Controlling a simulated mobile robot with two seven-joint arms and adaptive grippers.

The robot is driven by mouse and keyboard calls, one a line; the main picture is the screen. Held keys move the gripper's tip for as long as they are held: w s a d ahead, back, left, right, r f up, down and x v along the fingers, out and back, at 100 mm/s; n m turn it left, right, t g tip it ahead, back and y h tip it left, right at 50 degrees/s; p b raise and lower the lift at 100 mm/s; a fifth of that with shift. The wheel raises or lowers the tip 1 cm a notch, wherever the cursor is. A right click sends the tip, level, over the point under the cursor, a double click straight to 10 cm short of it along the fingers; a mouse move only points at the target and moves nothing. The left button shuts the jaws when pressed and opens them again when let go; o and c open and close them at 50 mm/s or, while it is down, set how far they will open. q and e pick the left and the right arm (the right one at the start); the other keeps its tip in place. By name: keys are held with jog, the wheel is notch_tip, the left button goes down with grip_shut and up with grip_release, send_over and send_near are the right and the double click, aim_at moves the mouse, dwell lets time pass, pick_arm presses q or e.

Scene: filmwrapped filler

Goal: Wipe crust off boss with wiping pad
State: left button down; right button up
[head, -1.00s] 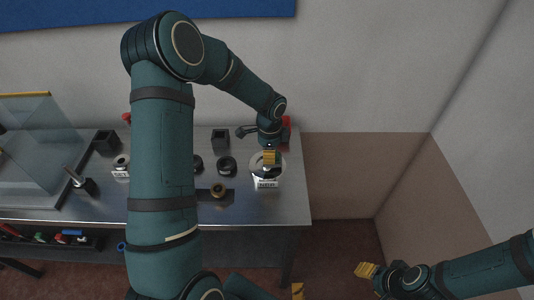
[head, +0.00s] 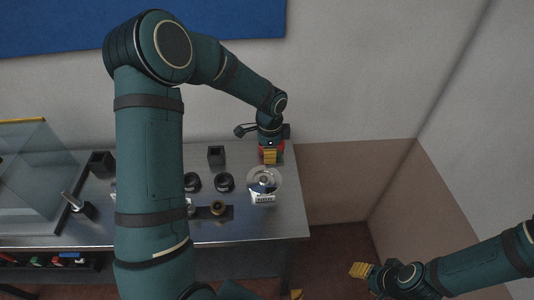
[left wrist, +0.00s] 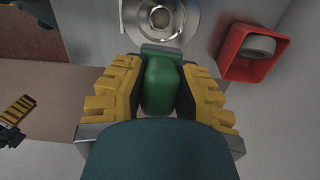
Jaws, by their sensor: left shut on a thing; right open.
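My left gripper (head: 270,157) is at the table's back right, behind the round metal boss (head: 264,178) and in front of something red. In the left wrist view its yellow fingers (left wrist: 160,68) are shut on a green rounded piece with a grey edge, which I take for the wiping pad (left wrist: 160,86). The boss (left wrist: 186,24) is just beyond the pad at the top; no contact shows. Its middle looks dull and tan; I cannot tell how much crust is there. My right gripper (head: 362,270) is open and empty, right of the table.
A red open box (left wrist: 232,62) with a grey round thing inside is right of the pad in the wrist view. A labelled block (head: 263,198) is at the boss's front. Dark rings (head: 224,182), a black block (head: 216,155) and a clear panel (head: 25,165) are further left.

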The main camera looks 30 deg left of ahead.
pick_arm(q)
jog(key=shift+d, duration=0.1)
dwell(0.5)
jog(key=shift+f+y+b, duration=0.3)
jog(key=shift+y+b, duration=0.05)
jog(key=shift+y, duration=0.05)
jog(key=shift+a+f+g+y, duration=0.2)
jog(key=shift+f+g+y, duration=0.1)
jog(key=shift+g+y, duration=0.35)
jog(key=shift+s, duration=0.1)
